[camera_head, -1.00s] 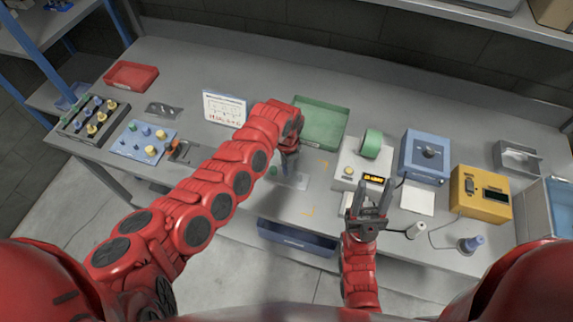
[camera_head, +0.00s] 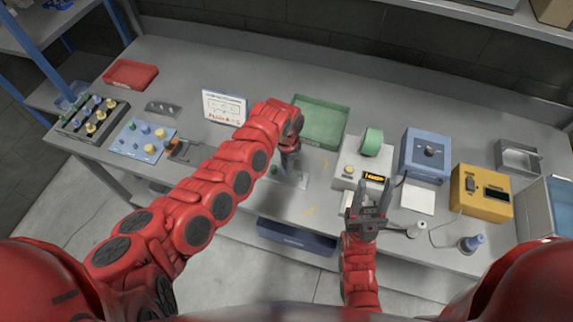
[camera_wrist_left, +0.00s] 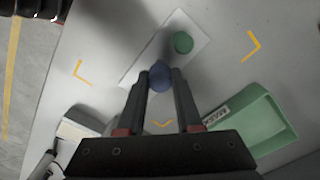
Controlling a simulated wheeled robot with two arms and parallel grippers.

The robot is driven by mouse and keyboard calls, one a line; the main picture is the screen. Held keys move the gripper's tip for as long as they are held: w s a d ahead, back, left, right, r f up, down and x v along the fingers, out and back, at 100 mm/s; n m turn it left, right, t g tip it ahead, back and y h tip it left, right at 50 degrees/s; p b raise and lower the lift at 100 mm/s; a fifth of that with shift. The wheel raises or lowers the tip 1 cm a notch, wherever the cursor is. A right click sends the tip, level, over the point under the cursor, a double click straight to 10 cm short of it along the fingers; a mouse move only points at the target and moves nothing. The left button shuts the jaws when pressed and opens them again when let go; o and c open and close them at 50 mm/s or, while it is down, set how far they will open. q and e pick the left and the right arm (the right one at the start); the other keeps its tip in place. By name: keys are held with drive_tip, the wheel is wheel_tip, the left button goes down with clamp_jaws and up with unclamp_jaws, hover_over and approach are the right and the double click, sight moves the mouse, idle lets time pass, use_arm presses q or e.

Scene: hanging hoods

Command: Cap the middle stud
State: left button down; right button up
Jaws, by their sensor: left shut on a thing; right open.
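My left gripper (camera_wrist_left: 159,92) is shut on a blue cap (camera_wrist_left: 159,77), which shows between its fingertips in the left wrist view. The blue cap is over the near part of a pale plate (camera_wrist_left: 143,70) on the bench. A green cap (camera_wrist_left: 183,42) is at the plate's other part, apart from the blue cap. In the head view the green cap (camera_head: 273,169) shows just left of my left gripper (camera_head: 288,172). The middle stud is hidden, and I cannot tell whether the blue cap touches it. My right gripper (camera_head: 371,197) is open and empty near the bench's front edge.
A green tray (camera_head: 345,112) stands behind the plate. A blue board (camera_head: 127,150) with caps and a dark rack (camera_head: 68,130) are at the left. A white device (camera_head: 345,170), a blue box (camera_head: 425,153) and a yellow box (camera_head: 482,205) stand at the right.

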use_arm(q)
drive_tip(key=shift+f+b, duration=1)
drive_tip(key=shift+f, duration=0.5)
idle(0.6)
drive_tip(key=c, duration=0.5)
unclamp_jaws()
drive_tip(key=shift+r, duration=0.15)
